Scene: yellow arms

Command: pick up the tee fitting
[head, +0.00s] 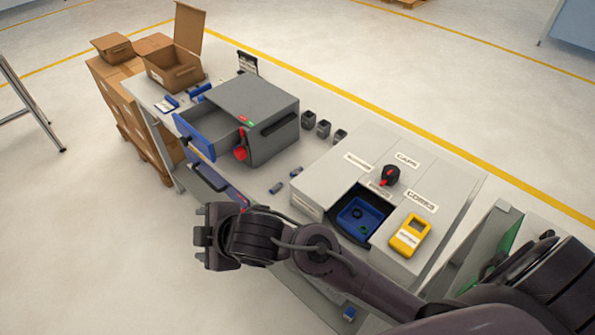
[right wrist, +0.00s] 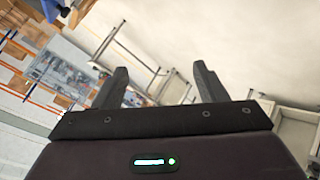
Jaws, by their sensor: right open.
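I cannot single out a tee fitting for sure. Small blue-grey parts lie on the table between the cabinets, one of them a short piece (head: 277,188). An open blue drawer (head: 352,215) in the light grey cabinet holds small dark and green items, too small to name. My right gripper (head: 201,238) is in front of the table's near edge, away from these parts. In the right wrist view its two fingers (right wrist: 160,80) are spread with nothing between them. My left gripper is in neither view.
A yellow meter (head: 409,236) lies on the light grey cabinet (head: 330,160). Cardboard boxes (head: 172,62) are at the far left.

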